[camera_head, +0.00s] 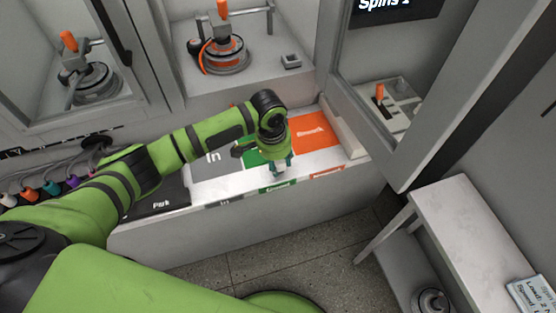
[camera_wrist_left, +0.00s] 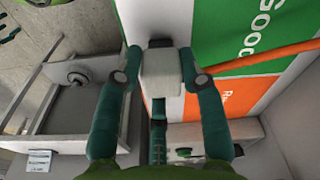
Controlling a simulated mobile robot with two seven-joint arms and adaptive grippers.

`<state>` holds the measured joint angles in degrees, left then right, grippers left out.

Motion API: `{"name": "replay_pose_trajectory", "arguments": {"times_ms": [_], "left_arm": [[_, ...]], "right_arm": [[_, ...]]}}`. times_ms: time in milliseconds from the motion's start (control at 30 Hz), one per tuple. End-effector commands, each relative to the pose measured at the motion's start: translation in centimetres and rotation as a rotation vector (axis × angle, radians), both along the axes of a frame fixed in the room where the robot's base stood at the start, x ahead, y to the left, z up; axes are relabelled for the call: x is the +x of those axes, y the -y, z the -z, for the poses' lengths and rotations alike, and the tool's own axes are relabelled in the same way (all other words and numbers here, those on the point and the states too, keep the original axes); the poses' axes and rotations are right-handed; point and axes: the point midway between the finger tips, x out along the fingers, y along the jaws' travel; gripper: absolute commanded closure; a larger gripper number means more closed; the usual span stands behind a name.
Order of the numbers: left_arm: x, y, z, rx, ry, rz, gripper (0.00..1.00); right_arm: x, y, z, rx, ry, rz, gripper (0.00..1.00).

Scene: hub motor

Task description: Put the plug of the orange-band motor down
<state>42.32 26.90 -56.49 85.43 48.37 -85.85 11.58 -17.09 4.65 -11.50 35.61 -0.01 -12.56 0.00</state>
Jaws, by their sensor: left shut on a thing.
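My left gripper (camera_head: 280,164) reaches down over the front edge of the green mat (camera_head: 253,151). In the left wrist view its two dark green fingers (camera_wrist_left: 168,85) are closed on the sides of a pale block-shaped plug (camera_wrist_left: 161,72). The plug appears held above the front ledge; whether it touches the surface is unclear. An orange strip (camera_wrist_left: 255,60), which looks like a cable, runs right from near the fingers. A motor with orange around it (camera_head: 222,52) sits in the middle booth under an orange-handled clamp. My right gripper is out of view.
The grey "In" mat (camera_head: 212,161) lies left of the green one and the orange mat (camera_head: 312,133) right of it. Another motor (camera_head: 97,80) stands in the left booth. A white side table (camera_head: 462,225) is at right, with a motor (camera_head: 432,301) below.

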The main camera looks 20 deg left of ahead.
Motion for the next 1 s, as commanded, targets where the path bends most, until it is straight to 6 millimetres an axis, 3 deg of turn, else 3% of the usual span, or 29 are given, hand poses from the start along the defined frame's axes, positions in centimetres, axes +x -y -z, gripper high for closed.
{"name": "replay_pose_trajectory", "arguments": {"times_ms": [33, 67, 100, 433, 567, 1000], "left_arm": [[0.0, 0.0, 0.2, 0.0, -0.001, -0.001, 0.99], [0.0, 0.0, 0.2, -0.001, -0.001, -0.001, 0.53], [0.0, 0.0, 0.2, -0.001, -0.001, 0.0, 0.37], [0.0, 0.0, 0.1, 0.0, 0.0, 0.0, 0.37], [0.0, -0.1, -0.8, 0.0, 0.001, 0.001, 0.37], [-0.7, -0.7, -9.5, 0.0, 0.002, 0.001, 0.37]], "right_arm": [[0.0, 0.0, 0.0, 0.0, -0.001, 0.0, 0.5], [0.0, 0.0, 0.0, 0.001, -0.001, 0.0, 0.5], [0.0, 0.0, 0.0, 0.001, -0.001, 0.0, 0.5], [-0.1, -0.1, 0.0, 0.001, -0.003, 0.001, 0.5], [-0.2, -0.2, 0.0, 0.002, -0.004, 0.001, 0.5], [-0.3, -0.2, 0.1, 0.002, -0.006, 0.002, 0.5]]}}
